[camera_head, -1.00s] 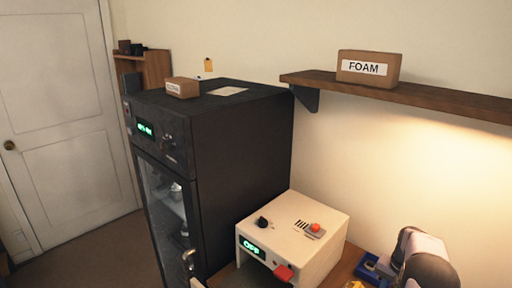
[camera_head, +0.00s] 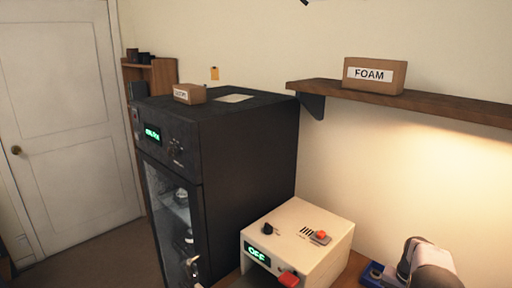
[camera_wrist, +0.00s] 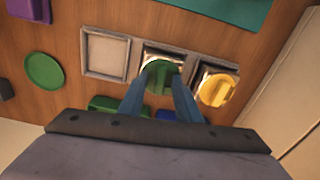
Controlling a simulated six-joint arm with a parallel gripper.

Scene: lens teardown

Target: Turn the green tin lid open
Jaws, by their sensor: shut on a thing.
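In the wrist view, the green tin lid (camera_wrist: 161,67) is a round green cap with a raised grip, on a square metallic tin (camera_wrist: 150,51). My gripper (camera_wrist: 161,79) is shut on the raised grip, with one blue finger on each side of it. The fingers hide part of the lid and the near side of the tin. In the head view my arm shows at the lower right, but the tin and the gripper's fingers are not visible there.
A yellow-lidded tin (camera_wrist: 217,88) stands close to the right, and an empty square tray (camera_wrist: 106,53) to the left. A green disc (camera_wrist: 44,70) lies further left. In the head view, a white box reading OFF (camera_head: 297,240) stands beside a dark cabinet (camera_head: 245,160).

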